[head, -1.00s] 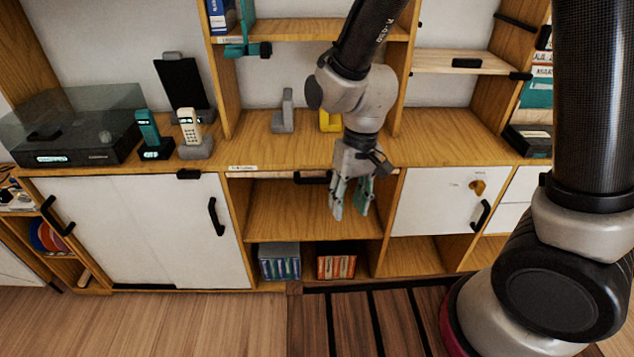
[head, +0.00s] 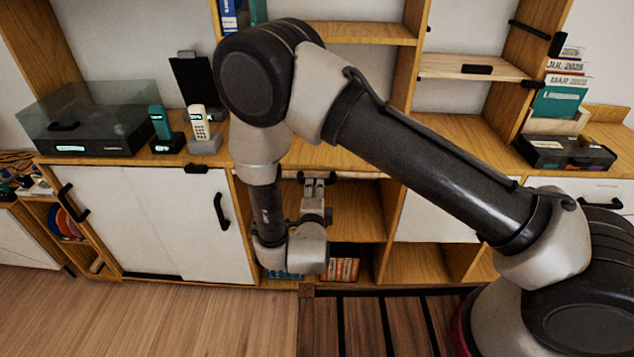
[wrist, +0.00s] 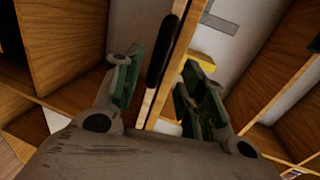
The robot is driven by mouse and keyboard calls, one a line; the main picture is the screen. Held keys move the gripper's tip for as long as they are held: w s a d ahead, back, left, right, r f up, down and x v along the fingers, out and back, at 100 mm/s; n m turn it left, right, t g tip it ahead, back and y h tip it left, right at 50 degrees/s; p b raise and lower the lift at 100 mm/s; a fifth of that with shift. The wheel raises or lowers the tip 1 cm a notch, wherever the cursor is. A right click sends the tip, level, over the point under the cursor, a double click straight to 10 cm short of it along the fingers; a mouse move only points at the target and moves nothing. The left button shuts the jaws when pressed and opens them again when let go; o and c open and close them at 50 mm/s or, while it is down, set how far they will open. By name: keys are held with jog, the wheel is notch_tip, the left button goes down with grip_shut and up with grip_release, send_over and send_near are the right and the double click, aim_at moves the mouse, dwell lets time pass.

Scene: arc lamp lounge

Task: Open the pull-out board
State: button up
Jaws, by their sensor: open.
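The pull-out board shows in the wrist view as a pale wood edge (wrist: 149,108) with a long black handle (wrist: 163,52). In the head view it sits just under the cabinet's counter, mostly hidden behind my arm. My gripper (head: 315,186) is at the front of the board, facing the cabinet. In the wrist view my gripper (wrist: 163,78) is open, its green-padded fingers on either side of the handle and board edge. The board looks flush with the counter front.
A white sliding-door cabinet (head: 150,220) is to the left, an open compartment below the board. A turntable (head: 90,125) and two phones stand on the counter. Another pale board with a black handle (head: 477,69) is at upper right. A yellow object (wrist: 201,61) lies beyond the fingers.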

jog(key=x, duration=0.7)
jog(key=shift+w+f, duration=0.15)
jog(key=shift+w, duration=0.2)
grip_shut()
